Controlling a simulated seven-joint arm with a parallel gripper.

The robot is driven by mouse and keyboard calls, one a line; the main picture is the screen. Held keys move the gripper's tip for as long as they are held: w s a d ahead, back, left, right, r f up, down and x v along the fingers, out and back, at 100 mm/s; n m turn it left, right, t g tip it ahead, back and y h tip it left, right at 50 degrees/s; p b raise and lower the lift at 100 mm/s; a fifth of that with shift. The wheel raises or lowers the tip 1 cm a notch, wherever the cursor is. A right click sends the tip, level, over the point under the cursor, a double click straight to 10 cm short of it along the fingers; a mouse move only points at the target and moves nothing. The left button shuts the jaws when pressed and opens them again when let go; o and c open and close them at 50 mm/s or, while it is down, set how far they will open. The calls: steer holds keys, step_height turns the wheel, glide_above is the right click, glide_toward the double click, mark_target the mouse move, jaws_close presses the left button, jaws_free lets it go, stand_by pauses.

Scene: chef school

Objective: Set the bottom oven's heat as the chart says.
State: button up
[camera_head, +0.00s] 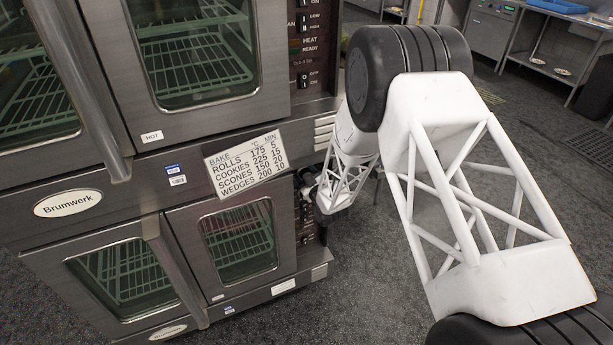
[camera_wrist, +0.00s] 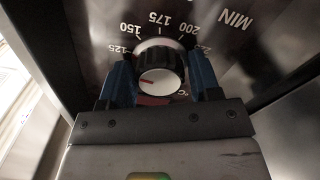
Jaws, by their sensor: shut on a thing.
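The bottom oven (camera_head: 105,236) has two glass doors, both shut, and a control panel on its right side, largely hidden by my arm. My gripper (camera_head: 308,190) is at that panel. In the wrist view, my gripper (camera_wrist: 161,72) has its blue fingers on either side of the heat knob (camera_wrist: 166,78), shut on it. The knob is black-rimmed with a white face, and its red mark points left, below the 125 label. The dial scale (camera_wrist: 160,28) reads 125, 150, 175, 200 and a partly hidden number. The chart (camera_head: 245,160) reads rolls 175/5, cookies 225/15, scones 150/20, wedges 200/10.
The top oven (camera_head: 190,50) has its own switch panel (camera_head: 306,45) at right. In the bottom oven's right window something faintly reddish shows, too unclear to name. "MIN" lettering (camera_wrist: 234,19) is beside the dial. Open grey floor (camera_head: 340,300) lies right of the ovens; counters stand behind.

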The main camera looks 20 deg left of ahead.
steer(key=m, duration=0.5)
steer(key=shift+m, duration=2.6)
steer(key=o, duration=0.7)
steer(key=shift+d, duration=0.1)
steer(key=v, duration=0.7)
steer(key=shift+s+d, duration=0.25)
